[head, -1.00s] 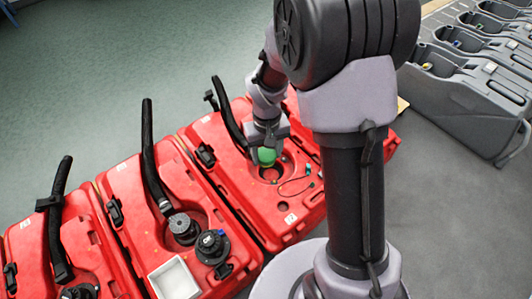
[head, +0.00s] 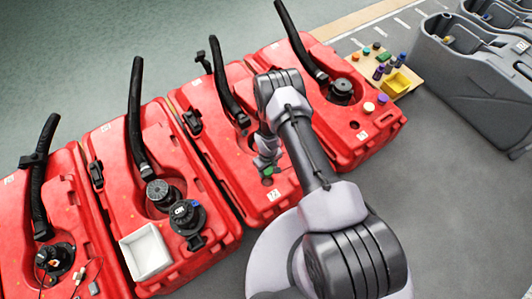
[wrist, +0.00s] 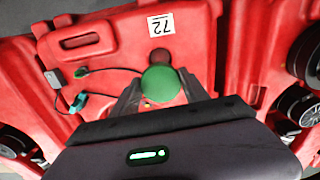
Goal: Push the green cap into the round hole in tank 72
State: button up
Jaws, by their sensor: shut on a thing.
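Tank 72 (head: 232,160) is a red tank with a white number label, which also shows in the wrist view (wrist: 160,23). The round hole (wrist: 160,56) is a small dark opening just below the label in the wrist view. The green cap (wrist: 160,84) is round and sits between my fingertips, just below the hole in that picture and apart from being in it. Its height above the tank is hard to tell. My gripper (wrist: 160,92) is shut on the cap.
A black cable with a teal connector (wrist: 78,102) lies on tank 72. Red tanks with black hoses stand on both sides. A white bin (head: 146,252) sits on a tank to the left. A board with caps and a yellow tray (head: 396,84) lies at right.

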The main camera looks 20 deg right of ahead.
jog(key=shift+s+f, duration=0.15)
jog(key=shift+f, duration=0.35)
notch_tip(320, 180, down, 5)
jog(key=b, duration=0.3)
jog(key=shift+r, duration=0.1)
jog(key=shift+f, duration=0.5)
jog(key=shift+s+f, duration=0.1)
jog(key=shift+f, duration=0.25)
jog(key=shift+f, duration=0.35)
jog(key=shift+f, duration=0.15)
jog(key=shift+f, duration=0.25)
jog(key=shift+f, duration=0.75)
dwell(0.8)
